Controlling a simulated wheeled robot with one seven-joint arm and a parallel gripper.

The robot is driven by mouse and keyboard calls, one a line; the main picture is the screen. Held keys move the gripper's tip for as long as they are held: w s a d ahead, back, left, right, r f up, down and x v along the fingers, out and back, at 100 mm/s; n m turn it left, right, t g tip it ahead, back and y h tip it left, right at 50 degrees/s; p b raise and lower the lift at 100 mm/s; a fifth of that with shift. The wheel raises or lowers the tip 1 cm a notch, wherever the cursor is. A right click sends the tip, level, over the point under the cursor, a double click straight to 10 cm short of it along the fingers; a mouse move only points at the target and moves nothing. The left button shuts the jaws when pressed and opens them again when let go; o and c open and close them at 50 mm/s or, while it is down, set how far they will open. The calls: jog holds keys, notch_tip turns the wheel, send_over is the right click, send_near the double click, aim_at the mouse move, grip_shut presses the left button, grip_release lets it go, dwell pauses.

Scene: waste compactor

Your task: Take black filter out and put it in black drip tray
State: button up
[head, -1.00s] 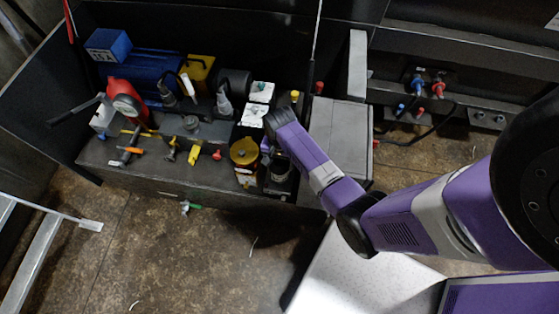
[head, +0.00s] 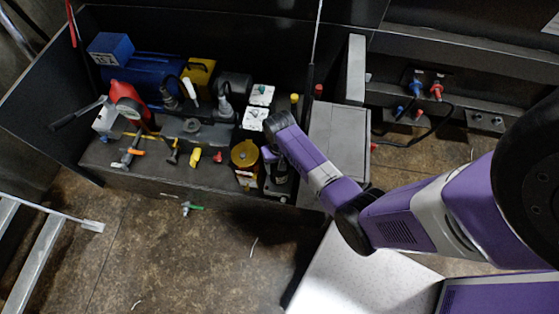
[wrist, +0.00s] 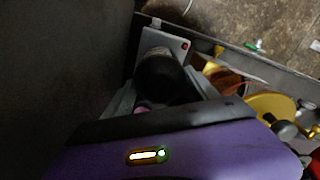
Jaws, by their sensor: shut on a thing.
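The black filter (wrist: 160,75) is a dark cylinder in the wrist view, in front of a grey plate with a red dot. My gripper (wrist: 158,92) is shut on the filter, with grey fingers on either side of it. In the head view my gripper (head: 277,170) points down at the right end of the equipment bench, and my wrist hides most of the filter. Whether the filter is lifted off its seat, I cannot tell. I cannot clearly make out the black drip tray in either view.
A yellow round-topped unit (head: 244,153) stands close left of my gripper, and a grey cabinet (head: 338,140) stands close right. A red-and-white gauge pump (head: 130,108), a blue tank (head: 150,77) and several small valves crowd the bench. The brown floor in front is mostly clear.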

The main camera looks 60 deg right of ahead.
jog(key=n, duration=0.3)
jog(key=shift+n+p, duration=0.3)
jog(key=shift+n, duration=0.1)
